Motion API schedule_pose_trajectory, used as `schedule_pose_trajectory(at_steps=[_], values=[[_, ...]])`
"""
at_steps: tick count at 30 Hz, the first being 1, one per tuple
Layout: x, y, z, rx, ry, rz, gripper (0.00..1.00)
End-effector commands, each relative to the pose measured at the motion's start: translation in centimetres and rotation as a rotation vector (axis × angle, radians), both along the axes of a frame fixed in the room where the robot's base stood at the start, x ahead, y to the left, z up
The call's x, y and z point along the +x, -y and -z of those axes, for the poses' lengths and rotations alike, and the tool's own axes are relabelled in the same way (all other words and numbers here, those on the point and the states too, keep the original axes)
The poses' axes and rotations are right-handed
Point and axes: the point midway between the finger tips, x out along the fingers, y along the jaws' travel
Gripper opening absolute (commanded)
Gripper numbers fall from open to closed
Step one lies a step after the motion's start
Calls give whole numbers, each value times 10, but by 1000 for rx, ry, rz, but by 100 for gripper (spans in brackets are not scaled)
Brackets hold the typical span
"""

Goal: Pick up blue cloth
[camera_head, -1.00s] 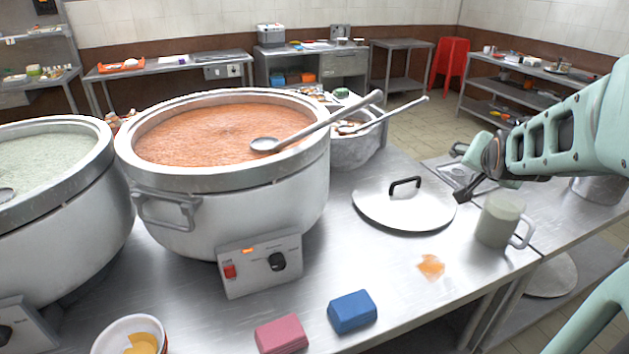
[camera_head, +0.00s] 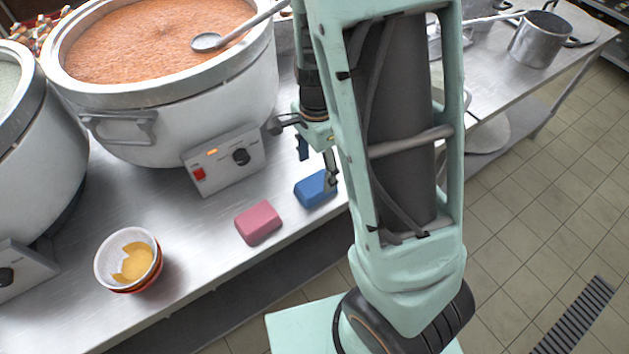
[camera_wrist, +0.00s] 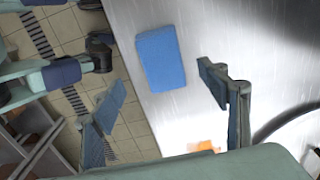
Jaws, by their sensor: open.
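The blue cloth (camera_head: 313,189) is a folded, block-shaped piece lying on the steel counter near its front edge, right of a pink one. My gripper (camera_head: 317,162) is above it with fingers apart and nothing between them. In the head view one fingertip overlaps the cloth's right end; contact cannot be told. In the wrist view the blue cloth (camera_wrist: 160,58) lies flat on the counter, ahead of the spread fingers of my gripper (camera_wrist: 163,103) and roughly between them sideways.
The pink cloth (camera_head: 258,222) lies close on the left. A pot control box (camera_head: 225,160) stands behind it, below the large pot (camera_head: 165,125) of orange congee. Stacked bowls (camera_head: 128,262) stand at the front left.

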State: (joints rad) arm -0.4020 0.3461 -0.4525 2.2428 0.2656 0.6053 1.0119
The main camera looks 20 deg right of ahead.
Motion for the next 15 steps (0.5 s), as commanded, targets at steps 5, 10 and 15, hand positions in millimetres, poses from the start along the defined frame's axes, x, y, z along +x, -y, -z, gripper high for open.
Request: schedule_pose_trajectory(at_steps=[5, 10, 15], values=[[0, 0, 18, -1, 0, -1, 68], [1, 1, 35, -2, -2, -1, 68], [2, 1, 60, -1, -1, 0, 68]])
